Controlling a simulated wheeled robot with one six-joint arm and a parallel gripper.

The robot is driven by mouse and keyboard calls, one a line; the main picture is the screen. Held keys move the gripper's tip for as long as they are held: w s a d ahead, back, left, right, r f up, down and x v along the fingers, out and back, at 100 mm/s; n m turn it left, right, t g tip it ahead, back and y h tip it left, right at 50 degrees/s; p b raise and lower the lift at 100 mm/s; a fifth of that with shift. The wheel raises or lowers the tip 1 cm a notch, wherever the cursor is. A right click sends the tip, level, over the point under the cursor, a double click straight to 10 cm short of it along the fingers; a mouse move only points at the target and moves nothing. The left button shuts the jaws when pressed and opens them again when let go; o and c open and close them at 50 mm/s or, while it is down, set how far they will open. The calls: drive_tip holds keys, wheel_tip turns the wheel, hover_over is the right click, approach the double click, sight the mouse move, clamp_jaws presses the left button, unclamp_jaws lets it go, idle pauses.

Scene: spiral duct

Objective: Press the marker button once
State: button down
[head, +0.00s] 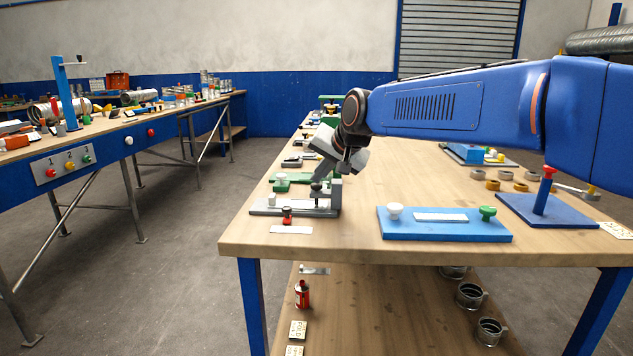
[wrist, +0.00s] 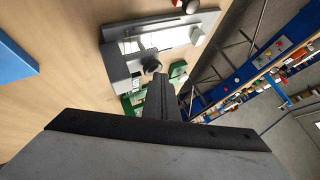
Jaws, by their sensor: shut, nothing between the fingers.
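A grey fixture (head: 265,208) stands near the left edge of the wooden table. It has an upright grey block and a black round knob (head: 316,189), which looks like the marker button, though no label shows. In the wrist view, the knob (wrist: 152,65) sits beside the fixture's plate (wrist: 118,68). A white knob (head: 272,199) is at the fixture's other end. My gripper (head: 318,177) is shut and empty, pointing down close above the black knob. In the wrist view, the fingertips (wrist: 159,79) appear just short of the knob; whether they touch it I cannot tell.
A small red-and-black piece (head: 287,215) and a white strip (head: 291,230) lie in front of the fixture. A green fixture (head: 290,179) is behind it. A blue board (head: 445,231) with knobs lies to the right, with bare wood between.

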sight(319, 186)
drive_tip(key=shift+r, duration=1.2)
drive_tip(key=shift+r, duration=2.5)
drive_tip(key=s+d+f+h, duration=0.1)
drive_tip(key=s+d+f, duration=0.3)
drive_tip(key=s+d, duration=0.25)
drive_tip(key=s+d+f+n+g+h, duration=0.1)
drive_tip(key=s+d+f, duration=0.3)
drive_tip(key=s+d, duration=0.3)
drive_tip(key=s+d+f+h, duration=0.1)
drive_tip(key=s+d+f, duration=0.2)
drive_tip(key=s+d, duration=0.35)
drive_tip(key=s+d+f+g+h, duration=0.1)
drive_tip(key=s+d+f, duration=0.5)
drive_tip(key=s+f, duration=0.2)
drive_tip(key=s+d+f+n+h, duration=0.1)
drive_tip(key=s+d+f, duration=0.4)
drive_tip(key=s+f, duration=0.4)
drive_tip(key=shift+s+d+f+g, duration=0.15)
drive_tip(key=shift+s+d+g, duration=0.25)
drive_tip(key=shift+s, duration=0.5)
